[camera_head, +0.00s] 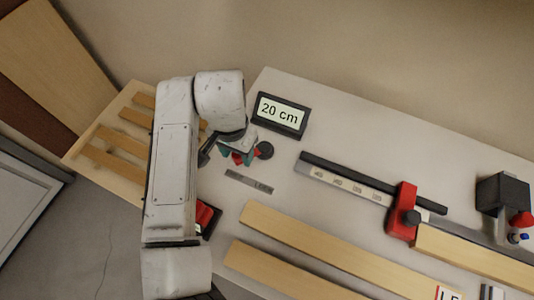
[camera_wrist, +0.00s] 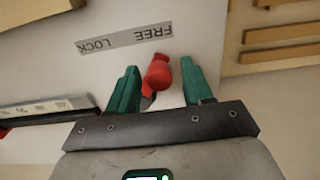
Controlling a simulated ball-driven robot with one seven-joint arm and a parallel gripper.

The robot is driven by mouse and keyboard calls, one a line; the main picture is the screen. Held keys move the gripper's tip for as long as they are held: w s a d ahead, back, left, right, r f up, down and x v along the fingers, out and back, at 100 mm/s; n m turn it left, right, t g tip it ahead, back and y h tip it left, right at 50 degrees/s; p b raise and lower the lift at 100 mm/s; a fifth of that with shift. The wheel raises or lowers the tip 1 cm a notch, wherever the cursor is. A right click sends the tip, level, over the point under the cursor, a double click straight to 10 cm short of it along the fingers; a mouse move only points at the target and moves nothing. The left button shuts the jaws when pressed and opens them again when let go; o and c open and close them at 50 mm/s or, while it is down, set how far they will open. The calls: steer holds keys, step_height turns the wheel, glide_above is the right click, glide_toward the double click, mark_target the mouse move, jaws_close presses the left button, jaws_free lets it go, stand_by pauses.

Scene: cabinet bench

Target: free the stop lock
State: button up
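A red lever (camera_wrist: 157,76) stands between the two green fingers of my gripper (camera_wrist: 160,88) in the wrist view. A gap shows on each side of it, so my gripper is open around it and not closed on it. A grey label (camera_wrist: 125,39) reading FREE and LOCK, upside down in this view, lies just beyond the lever. The lever's upper end is near the word FREE; its lower end is hidden by my gripper. In the head view my gripper (camera_head: 238,154) is low over the bench, above the label (camera_head: 249,181), with a little red showing between the fingers.
A red stop (camera_head: 403,211) with a black knob sits on the scaled rail (camera_head: 345,183). A display (camera_head: 280,114) reads 20 cm. Long boards (camera_head: 330,245) lie in front, and a black box (camera_head: 502,194) stands at right. A slatted wooden rack (camera_head: 113,145) is at left.

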steer(key=shift+o, duration=0.6)
step_height(320, 180, up, 6)
steer(key=p, duration=0.5)
steer(key=shift+r+p, duration=0.2)
steer(key=shift+p, duration=0.2)
steer(key=shift+r+p, duration=0.55)
steer(key=shift+r, duration=0.75)
steer(key=shift+s, duration=0.1)
